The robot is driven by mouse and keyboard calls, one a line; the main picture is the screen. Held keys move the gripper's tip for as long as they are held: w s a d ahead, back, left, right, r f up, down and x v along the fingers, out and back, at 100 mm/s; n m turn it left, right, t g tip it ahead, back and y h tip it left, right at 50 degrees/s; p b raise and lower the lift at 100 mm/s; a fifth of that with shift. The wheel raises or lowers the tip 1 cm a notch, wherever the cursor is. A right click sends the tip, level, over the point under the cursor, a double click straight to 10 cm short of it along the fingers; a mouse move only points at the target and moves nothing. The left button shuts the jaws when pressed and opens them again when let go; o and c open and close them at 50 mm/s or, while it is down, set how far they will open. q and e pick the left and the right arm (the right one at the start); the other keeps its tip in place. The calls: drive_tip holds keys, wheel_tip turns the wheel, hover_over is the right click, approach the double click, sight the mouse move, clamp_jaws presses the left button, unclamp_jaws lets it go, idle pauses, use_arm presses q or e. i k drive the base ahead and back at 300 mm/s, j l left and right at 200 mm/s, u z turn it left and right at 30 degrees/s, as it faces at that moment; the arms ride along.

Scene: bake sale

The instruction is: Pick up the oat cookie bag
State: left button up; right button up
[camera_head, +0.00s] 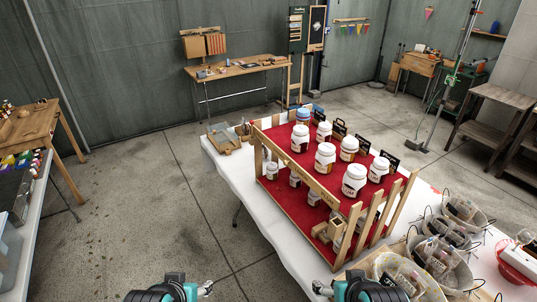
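I cannot make out which item is the oat cookie bag. Several clear baskets at the lower right hold small labelled packages, one of them in the basket (465,211) at the back; the labels are too small to read. My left gripper (206,289) shows only in part at the bottom edge, over the floor and left of the white table. My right gripper (321,288) shows in part at the bottom edge, by the table's near side, left of the baskets. Neither gripper's opening is clear, and no held thing shows.
A wooden stand with red shelves (285,203) holds several white jars (325,157) and small black signs on the white-covered table (222,163). A red bowl (516,262) is at the right edge. A wooden side table (28,127) is at left. The concrete floor (150,200) between is clear.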

sight(266, 152)
drive_tip(key=z, duration=3.4)
drive_tip(key=k+j+u, duration=0.1)
drive_tip(key=k+j, duration=0.55)
drive_tip(key=j, duration=0.25)
drive_tip(key=k+j+u, duration=0.1)
drive_tip(key=j, duration=0.25)
drive_tip(key=k+j+u, duration=0.1)
drive_tip(key=k+j, duration=0.15)
drive_tip(key=k+j+u, duration=0.1)
drive_tip(key=j, duration=0.4)
drive_tip(key=k+j+u, duration=0.1)
drive_tip(key=j, duration=0.25)
drive_tip(key=k+j+u, duration=0.1)
drive_tip(key=j, duration=0.3)
drive_tip(key=k+j+u, duration=0.1)
drive_tip(key=j, duration=0.3)
drive_tip(key=i+j+u, duration=0.1)
drive_tip(key=j, duration=0.65)
drive_tip(key=i+j+u, duration=0.15)
drive_tip(key=j, duration=0.25)
